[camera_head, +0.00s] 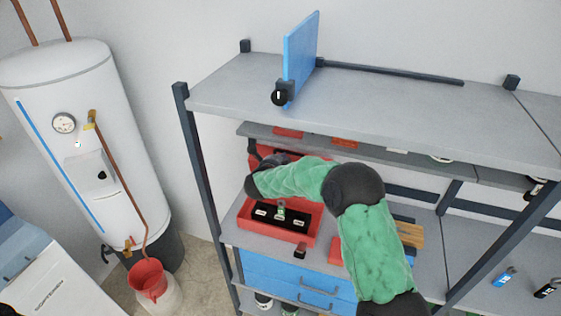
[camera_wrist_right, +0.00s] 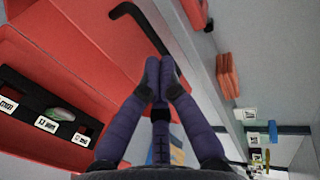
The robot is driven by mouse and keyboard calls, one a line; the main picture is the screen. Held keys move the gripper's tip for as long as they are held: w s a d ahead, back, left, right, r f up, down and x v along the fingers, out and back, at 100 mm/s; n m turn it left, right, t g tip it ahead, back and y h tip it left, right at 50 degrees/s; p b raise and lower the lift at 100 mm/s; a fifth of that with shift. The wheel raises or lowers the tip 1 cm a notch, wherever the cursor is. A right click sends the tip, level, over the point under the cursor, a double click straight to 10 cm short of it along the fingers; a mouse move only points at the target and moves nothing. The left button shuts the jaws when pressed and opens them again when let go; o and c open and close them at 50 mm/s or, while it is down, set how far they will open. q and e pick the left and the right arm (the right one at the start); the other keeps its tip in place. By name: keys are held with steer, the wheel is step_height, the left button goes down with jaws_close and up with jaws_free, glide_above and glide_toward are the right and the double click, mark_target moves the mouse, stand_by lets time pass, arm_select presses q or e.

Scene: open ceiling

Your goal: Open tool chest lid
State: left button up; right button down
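The red tool chest (camera_head: 251,223) stands on the middle shelf of the rack, with a black tray inside. Its interior shows, so it is open at the front. The red lid (camera_wrist_right: 90,30) stands raised behind the tray in the right wrist view, with a black bent handle (camera_wrist_right: 139,18) along its edge. My right arm reaches in over the chest, and its dark gripper (camera_head: 256,154) is partly hidden beneath the top shelf. In the right wrist view its fingertips (camera_wrist_right: 160,75) are together near the handle, with nothing visible between them. My left gripper is out of view.
The grey top shelf (camera_head: 390,105) and dark corner post (camera_head: 198,160) bound the space around my right arm. A blue panel (camera_head: 300,50) stands on top. Blue drawers (camera_head: 290,273) sit under the chest. A white water tank (camera_head: 75,130) and red bucket (camera_head: 147,280) are at left.

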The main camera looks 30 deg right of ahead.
steer(key=r+v, duration=0.1)
steer(key=v, duration=0.8)
steer(key=shift+s, duration=0.1)
